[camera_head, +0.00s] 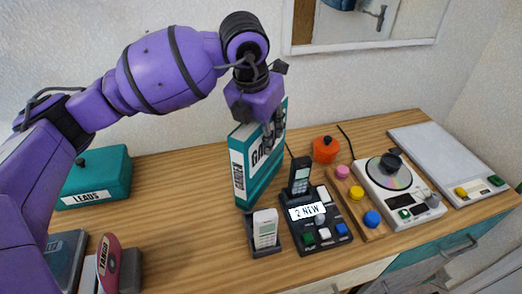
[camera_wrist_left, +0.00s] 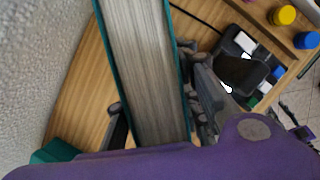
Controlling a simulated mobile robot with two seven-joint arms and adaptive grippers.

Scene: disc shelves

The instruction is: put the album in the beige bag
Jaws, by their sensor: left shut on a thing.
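A thick teal-and-white book-like volume (camera_head: 259,183) stands upright at the middle of the wooden top, with lettering on its spine and cover; it may be the album. My left gripper (camera_head: 268,132) comes down over it from above and is shut on it, its fingers by the upper part of the covers. In the left wrist view, the volume's page block (camera_wrist_left: 143,65) shows between the fingers of my left gripper (camera_wrist_left: 155,105). I cannot tell whether its bottom touches the wood. No beige bag is in view. My right gripper is not in view.
A teal box (camera_head: 96,178) is at the left. A black phone set (camera_head: 315,220) with a handset, a white device in a dark stand (camera_head: 265,230), an orange pot (camera_head: 325,149), a button board (camera_head: 358,195) and a disc player (camera_head: 398,192) crowd the right. Bare wood lies left of the volume.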

